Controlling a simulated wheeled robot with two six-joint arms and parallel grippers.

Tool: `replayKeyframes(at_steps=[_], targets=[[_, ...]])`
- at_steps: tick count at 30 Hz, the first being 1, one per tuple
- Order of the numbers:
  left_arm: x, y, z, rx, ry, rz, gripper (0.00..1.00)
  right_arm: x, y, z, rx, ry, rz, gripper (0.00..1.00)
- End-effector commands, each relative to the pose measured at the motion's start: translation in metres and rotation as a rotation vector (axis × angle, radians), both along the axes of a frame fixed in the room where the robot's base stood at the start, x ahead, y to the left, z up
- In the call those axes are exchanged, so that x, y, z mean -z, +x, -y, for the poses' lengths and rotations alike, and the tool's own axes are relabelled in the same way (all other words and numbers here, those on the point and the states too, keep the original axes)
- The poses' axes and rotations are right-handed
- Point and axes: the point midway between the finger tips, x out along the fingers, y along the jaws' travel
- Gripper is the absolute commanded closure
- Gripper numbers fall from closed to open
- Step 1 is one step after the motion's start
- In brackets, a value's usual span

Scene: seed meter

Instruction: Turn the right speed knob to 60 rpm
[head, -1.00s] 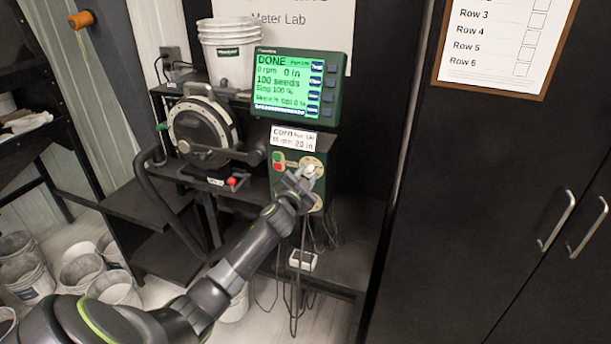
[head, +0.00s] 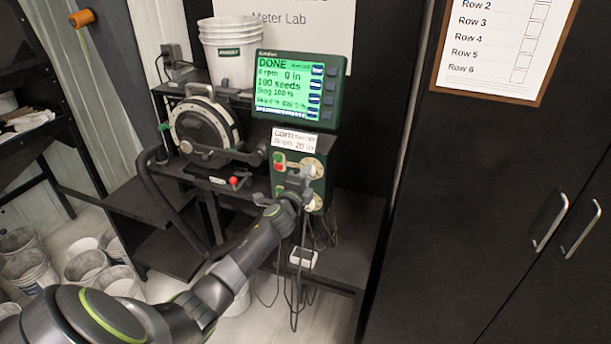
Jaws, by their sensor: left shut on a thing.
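The green control box (head: 279,192) stands below the display, with a red and green switch (head: 279,161) at its upper left. A round pale dial with a knob (head: 314,167) is at its upper right, and another pale dial (head: 316,202) sits lower. My left gripper (head: 305,174) is at the upper dial, shut on its knob, and hides most of it. The knob's pointer and scale are too small and covered to read. The green display (head: 290,88) reads DONE, 0 rpm, 0 in, 100 seeds. My right gripper is out of view.
A seed meter disc (head: 204,130) stands left of the box on a black bench. A white card (head: 295,142) sits above the box. White buckets (head: 228,55) stand behind. Cables hang below the box. A dark cabinet (head: 470,190) fills the right.

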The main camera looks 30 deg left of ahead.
Motion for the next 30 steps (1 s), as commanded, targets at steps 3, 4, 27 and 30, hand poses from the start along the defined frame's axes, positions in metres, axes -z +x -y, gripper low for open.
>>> replayKeyframes(at_steps=[3, 4, 27, 30], targets=[[0.0005, -0.0003, 0.0005, 0.001, 0.059, -0.016, 0.94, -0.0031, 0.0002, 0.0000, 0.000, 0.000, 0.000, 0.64], [0.0007, -0.0003, 0.0005, 0.001, 0.071, -0.019, 0.94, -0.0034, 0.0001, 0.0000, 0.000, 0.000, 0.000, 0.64], [0.0020, -0.0006, 0.0002, 0.000, 0.156, -0.041, 0.69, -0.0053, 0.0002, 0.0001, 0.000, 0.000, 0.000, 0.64], [0.0017, -0.0005, 0.0001, 0.000, 0.155, -0.040, 0.56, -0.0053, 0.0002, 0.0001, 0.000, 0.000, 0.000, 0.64]])
